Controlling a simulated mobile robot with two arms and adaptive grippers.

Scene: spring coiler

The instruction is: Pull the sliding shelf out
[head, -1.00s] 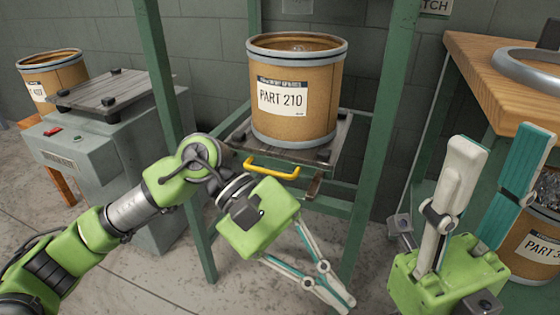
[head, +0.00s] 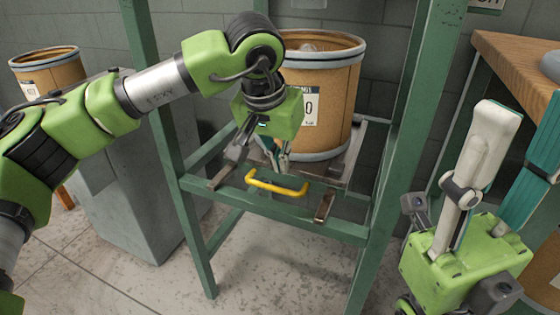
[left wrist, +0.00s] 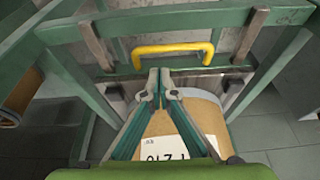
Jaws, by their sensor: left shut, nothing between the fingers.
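The sliding shelf (head: 345,165) is a dark board in a green frame, with a tan drum (head: 335,100) on it. Its yellow handle (head: 277,184) sticks out at the front; in the left wrist view the handle (left wrist: 172,50) lies just beyond the fingertips. My left gripper (head: 281,166) points down between drum and handle, shut and empty; it also shows in the left wrist view (left wrist: 159,82). It is not around the handle, and I cannot tell whether it touches it. My right gripper (head: 528,122) is open and empty at the right, away from the shelf.
Green frame posts (head: 163,90) stand on both sides of the shelf. A wooden table (head: 510,60) is at the right. A grey machine (head: 125,200) and another drum (head: 50,72) stand at the left. The floor before the frame is clear.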

